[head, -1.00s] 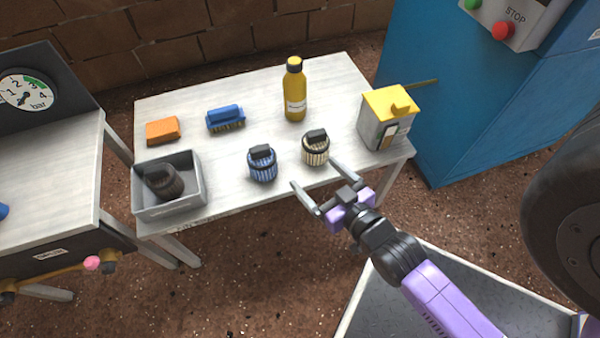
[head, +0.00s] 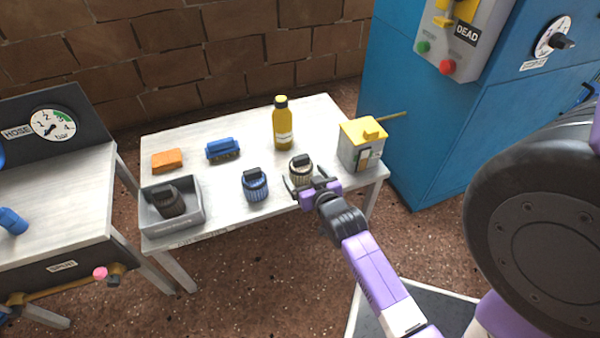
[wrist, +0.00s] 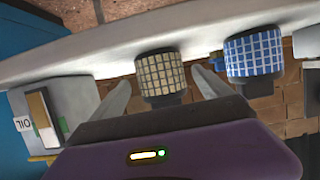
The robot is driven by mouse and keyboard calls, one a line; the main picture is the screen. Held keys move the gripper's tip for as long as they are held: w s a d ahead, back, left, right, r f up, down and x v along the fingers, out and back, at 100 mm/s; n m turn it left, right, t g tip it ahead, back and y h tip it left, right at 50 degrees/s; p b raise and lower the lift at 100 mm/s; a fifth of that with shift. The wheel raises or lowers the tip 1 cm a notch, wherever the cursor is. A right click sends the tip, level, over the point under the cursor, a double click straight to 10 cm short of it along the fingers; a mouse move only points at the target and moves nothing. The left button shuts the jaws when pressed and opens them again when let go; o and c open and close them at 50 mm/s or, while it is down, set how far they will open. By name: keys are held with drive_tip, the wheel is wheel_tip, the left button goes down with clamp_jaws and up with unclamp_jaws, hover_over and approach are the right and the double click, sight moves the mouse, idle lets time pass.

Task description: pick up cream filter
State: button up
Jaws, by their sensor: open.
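The cream filter (head: 300,170), a ribbed cylinder with a dark top, stands upright near the front edge of the white table. In the wrist view the cream filter (wrist: 161,75) shows upside down, between and beyond the fingertips. My gripper (head: 311,186) is open and empty, right at the near side of the filter, with its fingers pointing toward it. In the wrist view my gripper (wrist: 162,92) has one finger on each side of the filter. I cannot tell whether either finger touches it.
A blue filter (head: 255,186) stands close on the left; it also shows in the wrist view (wrist: 254,54). A grey bin (head: 190,222) holds a dark filter. A yellow-lidded box (head: 360,150) stands right, a yellow bottle (head: 283,128) behind. A blue brush (head: 222,149) and orange sponge (head: 168,160) lie farther left.

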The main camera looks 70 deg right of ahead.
sight(298, 166)
drive_tip(key=b+x, duration=0.3)
drive_tip(key=x, duration=0.3)
drive_tip(key=shift+w, duration=0.15)
drive_tip(key=shift+r, duration=0.1)
drive_tip(key=c, duration=1.5)
drive_tip(key=shift+r, duration=0.1)
